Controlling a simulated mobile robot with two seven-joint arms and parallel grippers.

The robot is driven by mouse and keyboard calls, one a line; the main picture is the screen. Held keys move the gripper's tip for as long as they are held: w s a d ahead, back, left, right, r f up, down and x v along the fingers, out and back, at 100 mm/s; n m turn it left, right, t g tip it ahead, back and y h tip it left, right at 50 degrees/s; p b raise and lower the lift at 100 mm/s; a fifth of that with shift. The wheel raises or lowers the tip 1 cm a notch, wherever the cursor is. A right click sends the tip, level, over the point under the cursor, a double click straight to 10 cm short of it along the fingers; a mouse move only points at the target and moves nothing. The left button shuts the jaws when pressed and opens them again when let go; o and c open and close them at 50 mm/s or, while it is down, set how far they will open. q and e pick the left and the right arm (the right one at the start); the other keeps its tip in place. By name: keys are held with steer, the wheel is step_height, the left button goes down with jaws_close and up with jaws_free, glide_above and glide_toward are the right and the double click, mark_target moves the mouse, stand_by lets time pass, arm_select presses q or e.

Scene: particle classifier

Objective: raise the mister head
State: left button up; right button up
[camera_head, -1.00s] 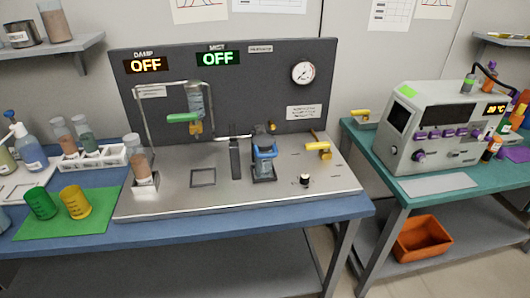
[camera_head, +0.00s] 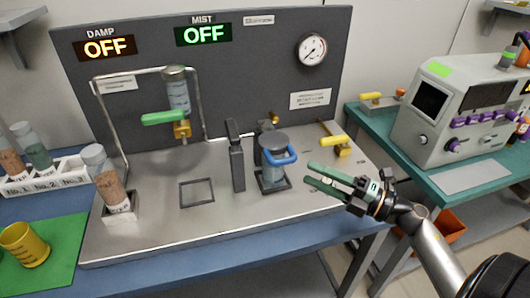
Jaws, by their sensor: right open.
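The mister stands right of the panel's middle. It has a grey round head (camera_head: 274,139) with a blue curved handle (camera_head: 279,157) at its front, over a bluish clear jar (camera_head: 272,176) in a dark square base. The head looks seated low on the jar; its exact contact is unclear. A dark upright post (camera_head: 237,157) stands to its left. My right gripper (camera_head: 309,174) comes in from the right. Its two green fingers are apart and empty, pointing left, close to the right of the blue handle in the picture; whether they touch is unclear. My left gripper is out of view.
A yellow-handled lever (camera_head: 335,141) stands behind the right gripper. A hanging bottle with a green handle (camera_head: 163,118) and a jar of brown grains (camera_head: 105,177) are at left. The MIST display (camera_head: 203,34) reads OFF. The panel front is clear.

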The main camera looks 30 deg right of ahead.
mark_target(272, 155)
steer(key=p+x, duration=0.1)
steer(key=x, duration=1)
steer(key=shift+w+a+p, duration=0.1)
steer(key=shift+p, duration=0.25)
steer(key=shift+r, duration=0.1)
jaws_close()
steer(key=shift+r, duration=0.25)
stand_by(0.5)
